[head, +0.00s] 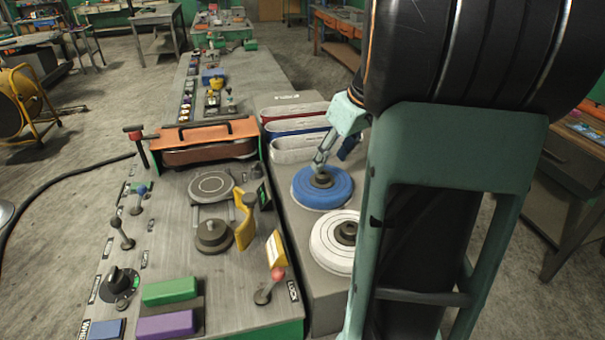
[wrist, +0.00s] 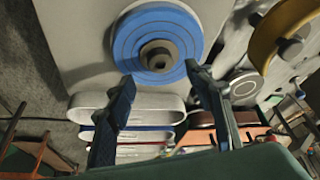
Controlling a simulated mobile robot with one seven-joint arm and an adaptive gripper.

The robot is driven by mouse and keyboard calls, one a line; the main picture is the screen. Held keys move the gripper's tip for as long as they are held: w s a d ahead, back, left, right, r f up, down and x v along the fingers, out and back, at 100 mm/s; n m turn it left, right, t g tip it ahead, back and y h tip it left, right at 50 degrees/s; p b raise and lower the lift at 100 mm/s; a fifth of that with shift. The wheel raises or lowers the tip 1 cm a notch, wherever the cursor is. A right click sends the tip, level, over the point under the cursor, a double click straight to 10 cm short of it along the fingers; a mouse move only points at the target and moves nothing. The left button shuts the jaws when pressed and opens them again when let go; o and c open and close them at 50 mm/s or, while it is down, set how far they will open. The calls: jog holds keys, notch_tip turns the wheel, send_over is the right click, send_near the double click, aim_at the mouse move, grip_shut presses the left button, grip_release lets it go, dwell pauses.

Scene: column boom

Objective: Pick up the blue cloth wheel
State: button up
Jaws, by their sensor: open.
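The blue cloth wheel (head: 322,187) lies flat on a grey bench top in the head view, with a dark hub at its centre. It also shows at the top of the wrist view (wrist: 140,50), its grey hub facing the camera. My gripper (head: 322,160) is close to the wheel's hub, at its far side in the head view. In the wrist view the two dark fingers (wrist: 158,78) are apart, one to each side of the hub, with nothing between them. I cannot tell whether a finger touches the wheel.
A white cloth wheel (head: 333,243) lies just in front of the blue one. White, red-edged and blue-edged belts (head: 298,148) stand behind it. A control panel (head: 170,215) with a yellow lever (head: 245,220) and knobs is to the left. My arm covers the right side.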

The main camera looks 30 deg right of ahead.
aim_at(323, 174)
jog(key=x, duration=0.5)
jog(key=shift+f+p, duration=0.35)
jog(key=shift+p, duration=0.05)
jog(key=shift+c, duration=0.3)
grip_shut()
